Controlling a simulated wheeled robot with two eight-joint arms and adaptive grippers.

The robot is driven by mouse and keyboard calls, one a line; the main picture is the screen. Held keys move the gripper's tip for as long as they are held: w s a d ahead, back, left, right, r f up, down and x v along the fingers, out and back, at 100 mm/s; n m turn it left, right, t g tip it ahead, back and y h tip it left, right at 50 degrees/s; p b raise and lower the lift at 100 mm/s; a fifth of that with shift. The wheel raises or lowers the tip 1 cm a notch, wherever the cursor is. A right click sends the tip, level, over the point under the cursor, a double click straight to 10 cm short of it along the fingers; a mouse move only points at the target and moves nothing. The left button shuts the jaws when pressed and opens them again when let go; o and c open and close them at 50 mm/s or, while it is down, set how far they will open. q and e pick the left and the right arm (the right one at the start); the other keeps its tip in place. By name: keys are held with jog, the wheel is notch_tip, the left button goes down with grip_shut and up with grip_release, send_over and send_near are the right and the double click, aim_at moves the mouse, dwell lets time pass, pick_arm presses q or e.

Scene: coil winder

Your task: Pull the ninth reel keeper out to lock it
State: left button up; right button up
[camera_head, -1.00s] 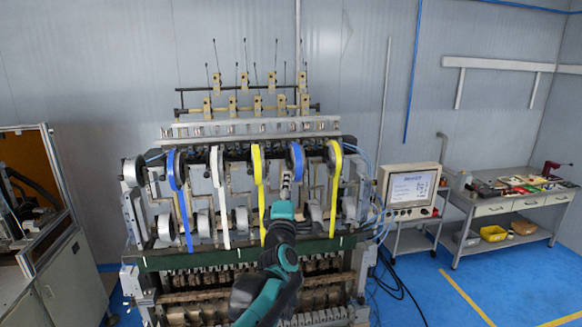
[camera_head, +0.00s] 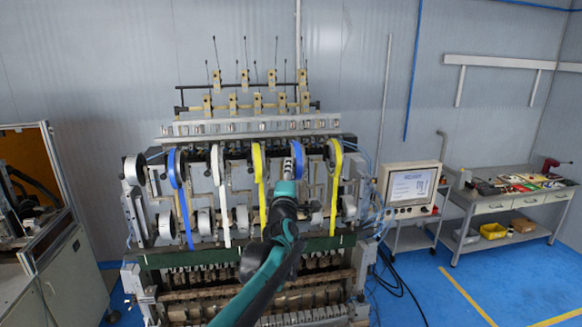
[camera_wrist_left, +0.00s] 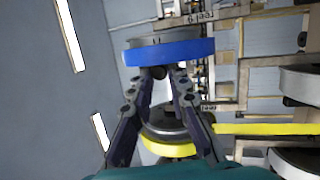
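My left gripper (camera_head: 292,170) reaches up from the front of the winder to a blue-edged reel (camera_head: 299,155), between two yellow-taped reels. In the left wrist view, the gripper (camera_wrist_left: 164,74) has its two dark fingers apart, with their tips just below the blue rim (camera_wrist_left: 168,52). A small dark part (camera_wrist_left: 159,72) shows between the tips; it may be the keeper at the reel's hub. I cannot tell whether the fingers touch it. A round dark hub above a yellow rim (camera_wrist_left: 168,149) shows farther down between the fingers. My right gripper is out of view.
Blue-, white- and yellow-taped reels stand close on both sides, including a yellow one (camera_head: 335,155) at right. Bare reels (camera_head: 165,225) sit in a lower row. A control monitor (camera_head: 409,186) and a tool bench (camera_head: 520,188) stand to the right.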

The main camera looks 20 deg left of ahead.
pick_arm(q)
jog(key=shift+s+d, duration=0.15)
dwell(0.5)
jog(key=shift+s+d, duration=0.5)
jog(key=shift+s, duration=0.3)
jog(key=o, duration=0.6)
jog(key=shift+c, duration=0.2)
jog(key=shift+o, duration=0.4)
jog(key=shift+d, duration=0.15)
jog(key=shift+s, duration=0.1)
